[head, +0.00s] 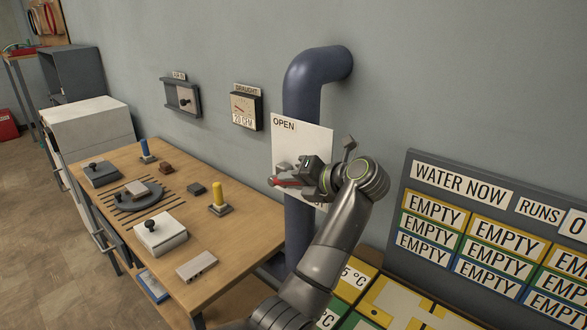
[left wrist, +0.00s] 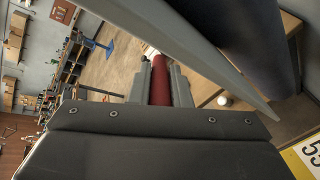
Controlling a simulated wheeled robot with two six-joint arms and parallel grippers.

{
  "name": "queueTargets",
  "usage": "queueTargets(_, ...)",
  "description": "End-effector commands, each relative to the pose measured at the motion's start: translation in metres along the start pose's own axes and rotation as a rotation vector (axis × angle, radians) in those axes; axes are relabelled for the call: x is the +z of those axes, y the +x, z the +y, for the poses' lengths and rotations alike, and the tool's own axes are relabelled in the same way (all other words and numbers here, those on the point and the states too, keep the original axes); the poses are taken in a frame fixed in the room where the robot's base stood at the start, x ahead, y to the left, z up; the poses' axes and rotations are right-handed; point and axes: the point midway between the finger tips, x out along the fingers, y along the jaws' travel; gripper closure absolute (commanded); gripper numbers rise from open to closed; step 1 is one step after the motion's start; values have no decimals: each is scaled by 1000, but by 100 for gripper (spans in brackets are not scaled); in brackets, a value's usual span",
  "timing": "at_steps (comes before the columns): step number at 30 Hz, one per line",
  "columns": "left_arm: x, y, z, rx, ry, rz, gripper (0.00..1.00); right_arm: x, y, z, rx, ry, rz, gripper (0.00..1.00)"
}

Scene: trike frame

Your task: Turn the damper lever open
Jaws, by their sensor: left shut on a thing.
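The damper lever's red grip (head: 287,183) shows at the left side of my left gripper (head: 283,182) in the head view. It stands in front of a white plate (head: 300,137) marked OPEN at its top, on a thick blue pipe (head: 302,95). The plate's lower part and the lever's pivot are largely hidden by my gripper and wrist. In the left wrist view the red grip (left wrist: 161,82) sits between the two grey fingers of my left gripper (left wrist: 160,88), which are shut on it. My right gripper is not in view.
A draught gauge (head: 245,110) and a wall switch box (head: 181,97) are left of the pipe. A wooden bench (head: 247,208) holds several levers and small blocks. A sign board (head: 407,170) reading WATER NOW stands at right, above yellow and green panels.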

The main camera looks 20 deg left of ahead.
Motion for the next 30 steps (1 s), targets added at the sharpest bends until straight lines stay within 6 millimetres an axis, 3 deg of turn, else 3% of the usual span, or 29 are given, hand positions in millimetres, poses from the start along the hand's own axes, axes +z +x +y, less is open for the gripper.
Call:
queueTargets(1,5,-2,8,-25,1,20,100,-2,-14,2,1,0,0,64)
queueTargets(10,8,0,13,-148,1,102,100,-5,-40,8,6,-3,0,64)
queueTargets(29,7,2,11,-197,1,134,100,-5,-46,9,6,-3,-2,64)
queueTargets(30,7,2,11,-197,1,133,80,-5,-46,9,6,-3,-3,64)
